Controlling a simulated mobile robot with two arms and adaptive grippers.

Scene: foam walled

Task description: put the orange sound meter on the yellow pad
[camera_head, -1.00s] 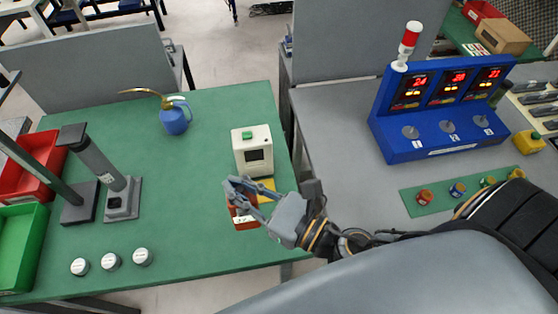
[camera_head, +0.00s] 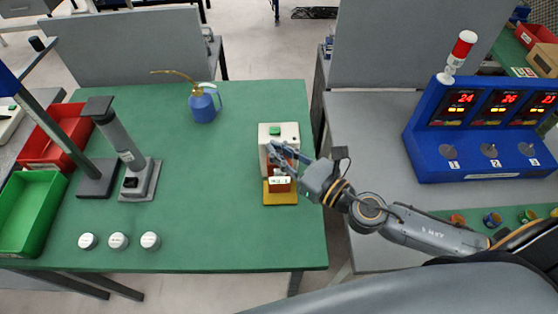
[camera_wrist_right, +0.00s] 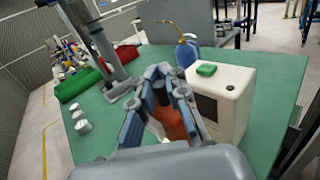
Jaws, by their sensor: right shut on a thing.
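The orange sound meter (camera_head: 281,185), with a white label on its face, is held by my right gripper (camera_head: 280,158). In the right wrist view the fingers (camera_wrist_right: 167,90) close around its orange body (camera_wrist_right: 170,124). The yellow pad (camera_head: 281,198) lies on the green table in front of a white box. The meter is over the pad's rear part in the head view, and the pad's front edge stays visible. Whether the meter touches the pad I cannot tell. My left gripper is not in view.
The white box with a green button (camera_head: 278,132) stands close behind the meter. A blue oil can (camera_head: 204,106), a grey stand (camera_head: 130,165), several white round pots (camera_head: 118,241) and red and green bins (camera_head: 30,210) are further left. The middle of the table is clear.

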